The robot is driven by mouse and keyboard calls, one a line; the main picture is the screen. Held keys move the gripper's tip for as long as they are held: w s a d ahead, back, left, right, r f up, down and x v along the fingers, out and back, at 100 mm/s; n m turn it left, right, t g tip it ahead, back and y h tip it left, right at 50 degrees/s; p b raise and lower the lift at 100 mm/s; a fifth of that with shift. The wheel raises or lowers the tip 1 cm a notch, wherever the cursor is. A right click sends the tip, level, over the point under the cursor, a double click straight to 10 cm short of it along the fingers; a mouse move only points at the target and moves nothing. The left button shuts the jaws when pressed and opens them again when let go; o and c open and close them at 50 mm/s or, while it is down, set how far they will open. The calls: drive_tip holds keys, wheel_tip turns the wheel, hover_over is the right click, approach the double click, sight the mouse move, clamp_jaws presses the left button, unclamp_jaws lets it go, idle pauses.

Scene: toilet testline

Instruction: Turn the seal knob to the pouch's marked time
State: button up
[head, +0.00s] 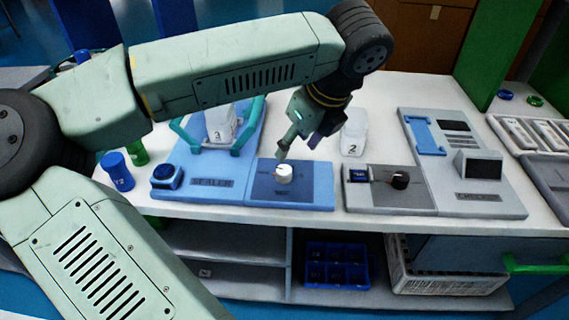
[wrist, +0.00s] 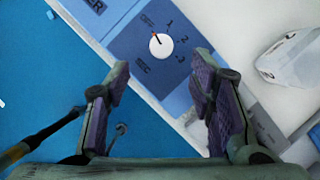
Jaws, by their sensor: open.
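The white seal knob (head: 284,173) sits on the blue sealer panel (head: 308,193). In the wrist view the knob (wrist: 161,46) has a short red-and-dark mark towards its upper left, on the side of a small label too blurred to read surely. The digits 1, 2 and 3 run down the knob's right side. A white pouch marked 3 (head: 220,124) stands at the sealer's teal frame. Another white pouch marked 2 (head: 353,133) stands to the right. My gripper (wrist: 161,72) is open and empty above the panel's front edge, its fingers either side of the knob in view, apart from it.
A blue button (head: 166,176) is left on the sealer. A grey device with a black knob (head: 400,180) stands close on the right. Blue and green bottles (head: 117,171) stand at the left. Shelves with a blue crate (head: 337,265) lie below the bench.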

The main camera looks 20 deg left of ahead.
sight(284, 170)
drive_tip(key=b+x, duration=0.2)
drive_tip(key=x, duration=0.8)
drive_tip(key=shift+d+f, duration=0.1)
drive_tip(key=shift+d, duration=0.05)
drive_tip(key=shift+c, duration=0.5)
drive_tip(key=c, duration=1.1)
